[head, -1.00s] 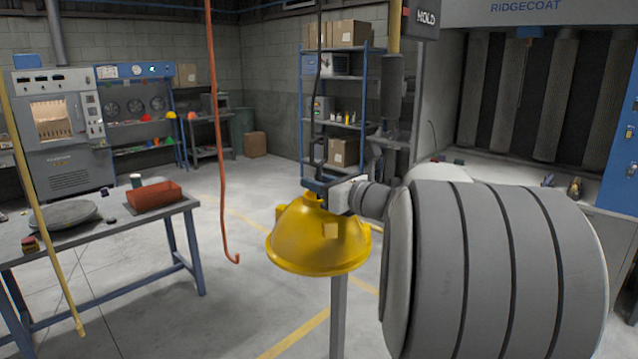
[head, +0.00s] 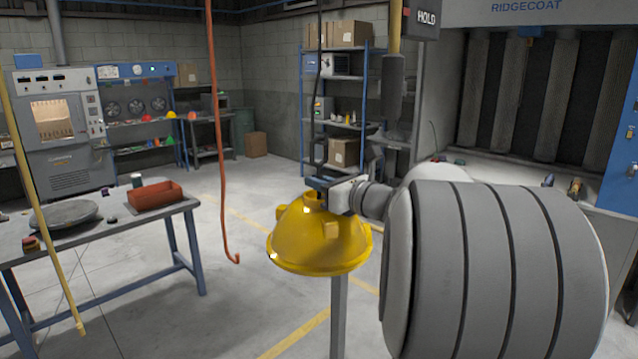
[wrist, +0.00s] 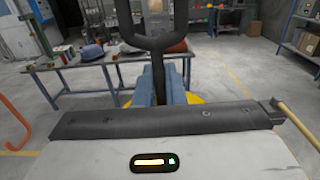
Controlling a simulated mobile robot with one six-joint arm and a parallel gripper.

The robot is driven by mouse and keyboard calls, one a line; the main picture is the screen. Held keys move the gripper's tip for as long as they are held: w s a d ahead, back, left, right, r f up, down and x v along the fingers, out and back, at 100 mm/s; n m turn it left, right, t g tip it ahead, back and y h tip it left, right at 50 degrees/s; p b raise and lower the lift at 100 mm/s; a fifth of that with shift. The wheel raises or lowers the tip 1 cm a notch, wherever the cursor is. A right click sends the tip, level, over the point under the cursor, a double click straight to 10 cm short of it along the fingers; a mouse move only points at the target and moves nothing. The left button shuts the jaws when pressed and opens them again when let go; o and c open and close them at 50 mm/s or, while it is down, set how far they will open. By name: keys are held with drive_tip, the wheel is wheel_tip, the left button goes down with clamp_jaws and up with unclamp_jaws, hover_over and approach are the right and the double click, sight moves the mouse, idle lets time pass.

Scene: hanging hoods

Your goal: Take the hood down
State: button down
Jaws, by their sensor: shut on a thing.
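The yellow dome-shaped hood (head: 318,243) hangs in mid-air at the centre of the head view, wide rim down and roughly level. My gripper (head: 317,184) is at its top, reaching in from the right, and is shut on the hood's top fitting. A dark hook (head: 319,110) comes down from above to the same spot. In the wrist view the blue fingers of my gripper (wrist: 170,95) sit close around a dark stem below a dark curved bar (wrist: 155,42). A strip of the yellow hood (wrist: 196,98) shows behind them. Whether hook and hood still touch is hidden.
An empty orange hook (head: 224,190) hangs left of the hood. A yellow pole (head: 40,200) hangs further left, before a table (head: 85,240) with a red tray (head: 155,195). A spray booth (head: 530,100) stands at right. The floor beneath is mostly clear.

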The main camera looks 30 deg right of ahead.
drive_tip(key=shift+r, duration=0.25)
drive_tip(key=shift+r+p, duration=1)
drive_tip(key=shift+r, duration=0.2)
drive_tip(key=shift+s, duration=0.15)
drive_tip(key=shift+v, duration=1.65)
